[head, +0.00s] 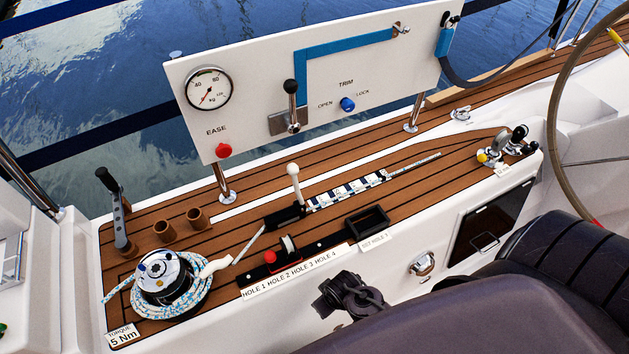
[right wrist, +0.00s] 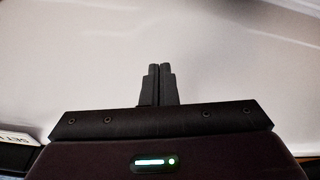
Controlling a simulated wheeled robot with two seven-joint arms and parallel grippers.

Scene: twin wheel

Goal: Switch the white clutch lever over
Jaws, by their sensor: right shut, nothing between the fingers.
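The white clutch lever (head: 293,182) stands nearly upright in the head view, its rounded knob at the top. It rises from a black clutch body (head: 285,217) on the teak deck. A pale rope runs from this clutch toward the winch (head: 165,275). My right gripper (right wrist: 158,85) is shut and empty in the right wrist view, in front of a blurred white surface. A cut-off label (right wrist: 15,138) shows at that view's lower left. The lever is not visible there. I cannot make out the right gripper in the head view. My left gripper is not in view.
A white panel (head: 245,105) with gauge, black-knobbed lever (head: 290,88) and blue knob stands behind the clutch. A hole strip (head: 315,247) with a red knob (head: 269,257) and a black tray (head: 368,222) lie in front. A winch handle (head: 112,200) stands left.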

